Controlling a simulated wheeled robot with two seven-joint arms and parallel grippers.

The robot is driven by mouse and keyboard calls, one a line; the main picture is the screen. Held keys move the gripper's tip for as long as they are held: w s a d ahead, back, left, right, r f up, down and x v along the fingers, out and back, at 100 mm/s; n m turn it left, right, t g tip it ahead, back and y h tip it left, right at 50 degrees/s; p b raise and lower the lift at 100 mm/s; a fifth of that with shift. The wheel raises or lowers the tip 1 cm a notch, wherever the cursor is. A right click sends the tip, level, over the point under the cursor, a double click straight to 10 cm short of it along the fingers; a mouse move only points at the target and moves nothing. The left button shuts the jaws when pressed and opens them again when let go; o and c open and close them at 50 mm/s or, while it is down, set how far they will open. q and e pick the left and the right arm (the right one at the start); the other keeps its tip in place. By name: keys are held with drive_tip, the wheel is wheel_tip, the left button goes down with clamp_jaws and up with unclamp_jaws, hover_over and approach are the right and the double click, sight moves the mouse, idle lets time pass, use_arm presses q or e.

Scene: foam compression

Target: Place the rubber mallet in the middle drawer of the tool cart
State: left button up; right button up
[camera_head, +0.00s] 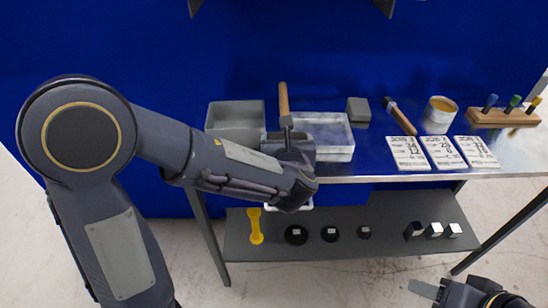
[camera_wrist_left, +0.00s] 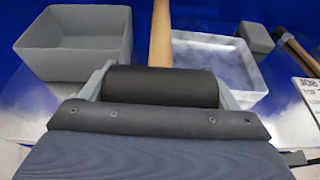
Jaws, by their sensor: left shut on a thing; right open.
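The rubber mallet has a wooden handle (camera_head: 283,98) that stands up past my left gripper (camera_head: 287,137) in the head view; its head is mostly hidden there. In the left wrist view, the black cylindrical mallet head (camera_wrist_left: 160,86) lies between the two grey fingers, with the handle pointing away. My left gripper is shut on the mallet head, over the table's front edge; whether the mallet touches the table cannot be told. My right gripper (camera_head: 425,290) is open and empty at the bottom right, away from the table. No tool cart or drawer shows.
A lower shelf (camera_head: 350,250) carries small parts.

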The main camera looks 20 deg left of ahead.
use_arm(q)
drive_tip(key=a+f, duration=0.2)
drive_tip(key=f, duration=0.1)
drive_tip(key=shift+w+a+f+b, duration=0.15)
drive_tip(key=shift+a+f+b, duration=0.15)
drive_tip(key=shift+a, duration=0.1)
drive_tip(key=f, duration=0.3)
drive_tip(key=shift+a+f+b, duration=0.25)
drive_tip(key=shift+f+b, duration=0.05)
drive_tip(key=shift+b, duration=0.1)
drive_tip(key=shift+f, duration=0.1)
drive_tip(key=o, duration=1.2)
